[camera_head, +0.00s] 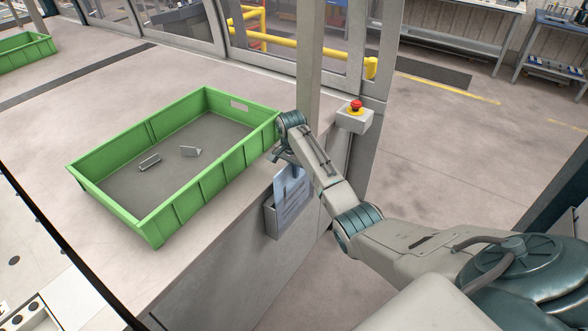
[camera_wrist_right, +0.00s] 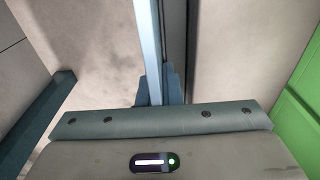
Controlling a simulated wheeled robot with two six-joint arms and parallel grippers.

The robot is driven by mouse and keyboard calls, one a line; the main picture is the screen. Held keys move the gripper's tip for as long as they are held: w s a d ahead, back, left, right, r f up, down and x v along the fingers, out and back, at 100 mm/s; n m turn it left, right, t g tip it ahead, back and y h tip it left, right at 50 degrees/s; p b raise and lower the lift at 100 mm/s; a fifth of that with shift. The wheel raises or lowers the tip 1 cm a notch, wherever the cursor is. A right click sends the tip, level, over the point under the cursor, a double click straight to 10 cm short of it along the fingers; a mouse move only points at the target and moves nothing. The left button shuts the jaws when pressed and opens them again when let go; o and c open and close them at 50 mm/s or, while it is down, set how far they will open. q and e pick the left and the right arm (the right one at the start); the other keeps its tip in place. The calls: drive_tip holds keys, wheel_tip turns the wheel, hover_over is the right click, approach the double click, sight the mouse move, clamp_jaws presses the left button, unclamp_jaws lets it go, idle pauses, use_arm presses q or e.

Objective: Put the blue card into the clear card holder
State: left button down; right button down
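The light blue card (camera_head: 290,184) hangs upright below my right gripper (camera_head: 284,160) in the head view, at the side of the counter. In the right wrist view the card (camera_wrist_right: 148,45) shows edge-on as a pale strip between the blue fingers of the right gripper (camera_wrist_right: 158,92), which is shut on it. The card holder (camera_head: 270,218) is a greyish pocket on the counter's side, directly below the gripper. The card's lower part overlaps the holder's opening; I cannot tell whether it is inside or in front. My left gripper is not in view.
A green bin (camera_head: 115,208) with two small metal brackets stands on the counter, close beside the right wrist. A red emergency button (camera_head: 357,104) on a grey box sits to the right. A grey post (camera_head: 309,70) rises behind the wrist. Open floor lies right.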

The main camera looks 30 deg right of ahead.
drive_tip(key=shift+f+b, duration=0.3)
drive_tip(key=shift+f, duration=0.65)
drive_tip(key=c, duration=1.5)
unclamp_jaws()
drive_tip(key=shift+c, duration=0.2)
drive_tip(key=r+b, duration=0.1)
drive_tip(key=r, duration=0.2)
drive_tip(key=r+b, duration=0.1)
drive_tip(key=r, duration=0.2)
drive_tip(key=r+b, duration=0.1)
drive_tip(key=r, duration=0.2)
drive_tip(key=shift+s+a+r, duration=0.1)
drive_tip(key=shift+a+r, duration=0.25)
drive_tip(key=shift+r, duration=0.6)
